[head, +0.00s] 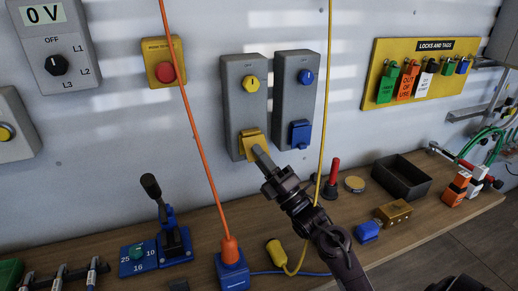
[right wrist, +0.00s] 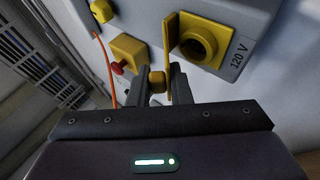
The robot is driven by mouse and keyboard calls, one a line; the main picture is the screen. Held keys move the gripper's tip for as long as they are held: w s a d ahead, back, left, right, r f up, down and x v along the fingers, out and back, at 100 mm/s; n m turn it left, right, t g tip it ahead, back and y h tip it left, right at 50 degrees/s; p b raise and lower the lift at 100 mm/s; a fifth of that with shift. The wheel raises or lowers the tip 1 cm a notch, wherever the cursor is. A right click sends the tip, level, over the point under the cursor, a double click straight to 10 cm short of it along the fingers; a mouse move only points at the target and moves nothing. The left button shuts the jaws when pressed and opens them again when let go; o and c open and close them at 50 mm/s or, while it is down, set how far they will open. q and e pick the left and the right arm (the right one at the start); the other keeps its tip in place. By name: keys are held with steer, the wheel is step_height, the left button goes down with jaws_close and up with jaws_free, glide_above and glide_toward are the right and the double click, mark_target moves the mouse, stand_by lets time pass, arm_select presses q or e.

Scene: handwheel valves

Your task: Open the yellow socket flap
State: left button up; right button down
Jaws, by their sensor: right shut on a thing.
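The yellow socket flap (head: 250,135) is on the lower part of the left grey box (head: 242,95), below a yellow knob. In the right wrist view the flap (right wrist: 170,52) shows nearly edge-on as a thin plate. My right gripper (head: 259,150) is at the flap. In the right wrist view its fingers (right wrist: 159,84) are closed around a small round yellow grip at the flap. My left gripper is not in view.
A second grey box (head: 293,90) with a blue flap (head: 299,133) is close on the right. An orange cable (head: 195,115) and a yellow cable (head: 325,120) hang on either side. On the bench are a black lever (head: 155,195), a blue plug (head: 232,272) and a dark tray (head: 402,177).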

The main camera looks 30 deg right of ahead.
steer(key=r+m+g+h+p, duration=0.1)
steer(key=r+g+p, duration=0.1)
steer(key=p, duration=0.4)
steer(key=r+m+g+h+p, duration=0.1)
steer(key=r+m+g+p, duration=0.1)
steer(key=p, duration=0.5)
steer(key=r+m+g+h+p, duration=0.2)
steer(key=g+p, duration=0.2)
steer(key=p, duration=0.2)
steer(key=shift+s+r, duration=0.25)
steer(key=shift+r, duration=0.1)
steer(key=shift+w+r+m+g+p, duration=0.15)
steer(key=shift+m+g+p, duration=0.25)
steer(key=shift+g+p, duration=0.25)
steer(key=shift+w+d+r+g, duration=0.1)
steer(key=shift+w+r+g, duration=0.15)
steer(key=shift+g, duration=0.5)
steer(key=g, duration=0.1)
steer(key=w+r+m+g, duration=0.1)
steer(key=g, duration=0.1)
steer(key=shift+w+d+r, duration=0.1)
steer(key=shift+d+r, duration=0.05)
steer(key=shift+d, duration=0.05)
steer(key=shift+w+d+r+m+g, duration=0.15)
steer(key=shift+w+m+g, duration=0.1)
steer(key=shift+g, duration=0.4)
steer(key=shift+w+a+r+m+g, duration=0.1)
steer(key=shift+w+m+g, duration=0.15)
steer(key=shift+g, duration=0.4)
